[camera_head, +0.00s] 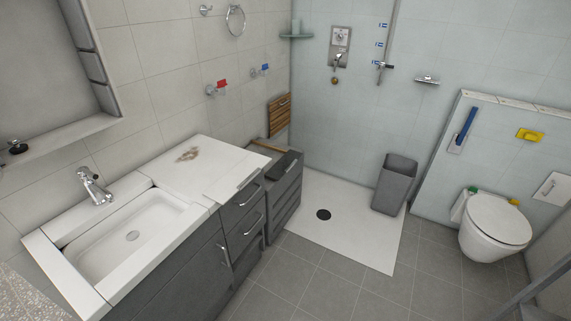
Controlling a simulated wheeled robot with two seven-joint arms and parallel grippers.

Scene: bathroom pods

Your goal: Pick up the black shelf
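No thing in view is clearly a black shelf. The nearest match is a flat dark piece (287,164) lying on top of the low dark grey drawer cabinet (286,196), beyond the white counter. A small corner shelf (296,36) on the far wall looks greenish, not black. A small black object (17,147) rests on the ledge of the mirror cabinet at the upper left. Neither of my grippers shows in this view, so I cannot tell whether they are open or shut.
The sink vanity (215,190) fills the left side. A grey bin (395,184) stands on the white shower floor (345,205). A toilet (494,226) is at the right. The grey tiled floor (345,290) in front is clear.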

